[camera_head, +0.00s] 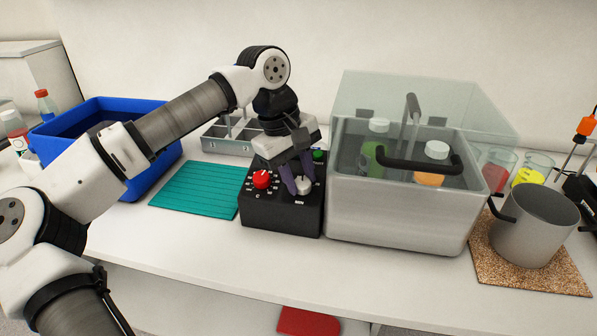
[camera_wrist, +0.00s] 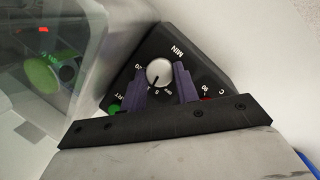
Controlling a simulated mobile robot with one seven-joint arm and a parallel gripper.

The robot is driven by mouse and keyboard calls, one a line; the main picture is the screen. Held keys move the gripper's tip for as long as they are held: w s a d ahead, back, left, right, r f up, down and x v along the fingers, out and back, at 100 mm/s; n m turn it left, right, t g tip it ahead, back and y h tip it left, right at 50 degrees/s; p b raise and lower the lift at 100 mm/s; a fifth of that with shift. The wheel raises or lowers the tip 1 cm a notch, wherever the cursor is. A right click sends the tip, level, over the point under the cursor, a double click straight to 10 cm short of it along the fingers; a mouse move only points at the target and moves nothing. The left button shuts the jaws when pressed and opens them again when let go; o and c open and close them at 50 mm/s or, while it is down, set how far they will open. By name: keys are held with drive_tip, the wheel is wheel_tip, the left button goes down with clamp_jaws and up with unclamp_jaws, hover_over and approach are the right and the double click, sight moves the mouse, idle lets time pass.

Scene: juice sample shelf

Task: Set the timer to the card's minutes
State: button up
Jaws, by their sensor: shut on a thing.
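In the wrist view the fingers (camera_wrist: 163,84) are shut on either side of the knob (camera_wrist: 159,72), beside the "MIN" label. A dark pointer line shows on the knob, but the dial figure it meets is unclear. I cannot make out a card.
The grey bath (camera_head: 390,220) with a clear lid and bottles stands close right of the box. A teal mat (camera_head: 190,190), a blue bin (camera_head: 150,175) and a metal rack (camera_head: 226,146) are left. A pot (camera_head: 535,235) stands on a cork mat at right. The front counter is clear.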

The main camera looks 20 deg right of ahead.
drive_tip(key=shift+d+m+y, duration=0.15)
drive_tip(key=shift+m+y, duration=0.35)
drive_tip(key=shift+m, duration=1.1)
drive_tip(key=o, duration=1)
drive_tip(key=shift+c, duration=0.2)
drive_tip(key=shift+r, duration=0.1)
wheel_tip(320, 180, up, 14)
drive_tip(key=w+a, duration=0.1)
drive_tip(key=a, duration=0.1)
drive_tip(key=shift+w+f, duration=0.25)
drive_tip(key=shift+w, duration=0.15)
